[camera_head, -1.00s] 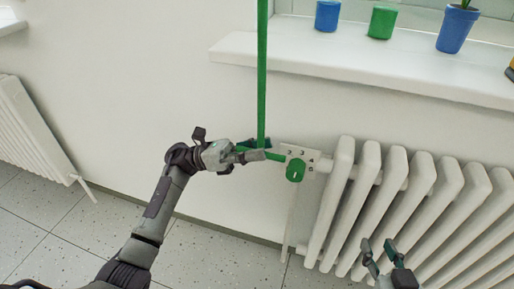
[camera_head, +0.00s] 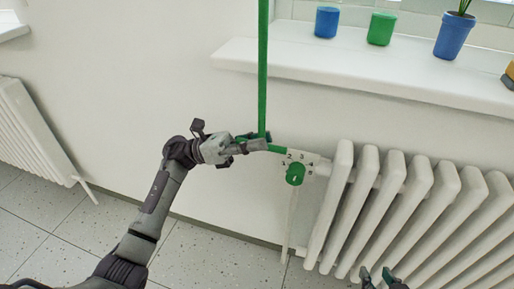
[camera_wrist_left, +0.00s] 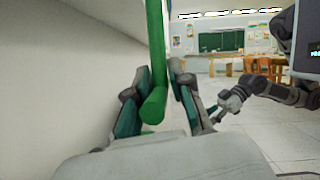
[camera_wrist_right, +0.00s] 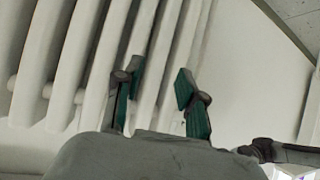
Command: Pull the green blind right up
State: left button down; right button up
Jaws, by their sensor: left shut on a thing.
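A green crank rod (camera_head: 262,70) hangs upright in front of the white wall, with its bent green lower part (camera_head: 276,149) at the bottom. My left gripper (camera_head: 260,143) is shut on this crank handle, just left of the radiator valve. In the left wrist view the handle's round end (camera_wrist_left: 152,106) sits between the two finger pads, with the rod rising above. The blind itself is out of view. My right gripper (camera_head: 377,277) is low in front of the radiator; in the right wrist view its fingers (camera_wrist_right: 156,95) are apart with nothing between them.
A white radiator (camera_head: 390,215) with a green-knobbed valve (camera_head: 295,173) stands right of the crank. Above it, a windowsill (camera_head: 370,70) holds a blue cup (camera_head: 327,22), a green cup (camera_head: 381,28) and a blue plant pot (camera_head: 454,35). The wall left of the rod is clear.

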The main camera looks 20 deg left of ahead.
aim_at(259, 93)
pick_arm(q)
notch_tip(259, 93, up, 5)
jog(key=shift+w+r+p, duration=0.15)
jog(key=shift+p, duration=0.6)
notch_tip(259, 93, up, 6)
jog(key=p, duration=0.1)
jog(key=shift+p, duration=0.4)
pick_arm(e)
jog(key=s+d+f+g+h, duration=0.1)
jog(key=s+d+f+g, duration=0.1)
jog(key=s, duration=0.4)
jog(key=s+d+f+g+h, duration=0.1)
jog(key=s+d+f+g, duration=0.1)
jog(key=s+g, duration=0.3)
jog(key=shift+s+f, duration=0.3)
jog(key=shift+s, duration=0.05)
pick_arm(q)
jog(key=c, duration=1.3)
grip_release()
jog(key=shift+o, duration=0.8)
jog(key=shift+w, duration=0.15)
pick_arm(e)
jog(key=shift+w, duration=0.1)
pick_arm(q)
jog(key=v, duration=1.2)
